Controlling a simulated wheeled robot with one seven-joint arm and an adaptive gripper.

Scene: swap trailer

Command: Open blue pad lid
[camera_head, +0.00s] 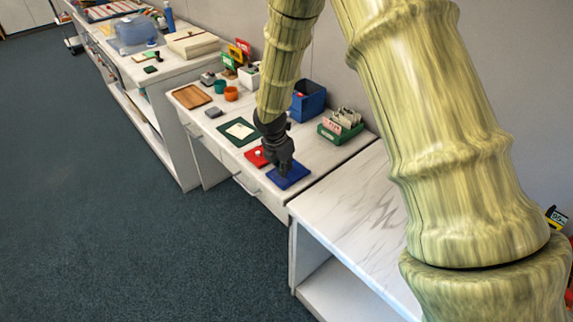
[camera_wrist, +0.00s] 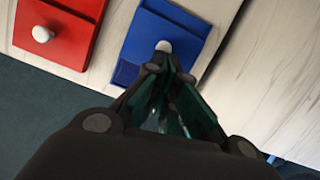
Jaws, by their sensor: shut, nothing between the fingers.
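The blue pad (camera_head: 290,177) lies on the white marbled counter, near its front edge, in the head view. In the wrist view the blue pad (camera_wrist: 150,38) shows a raised lid panel with a white round knob (camera_wrist: 163,46). My gripper (camera_head: 287,172) points down over the blue pad. In the wrist view my gripper (camera_wrist: 165,62) has its fingertips together right at the knob, with nothing seen between them. Whether they touch the knob I cannot tell. The fingers hide part of the pad's near side.
A red pad (camera_head: 257,157) with a white knob lies just left of the blue one. A green-framed mat (camera_head: 238,131), a blue bin (camera_head: 308,101) and a green card tray (camera_head: 340,127) stand around. The counter section at right (camera_head: 345,205) is bare.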

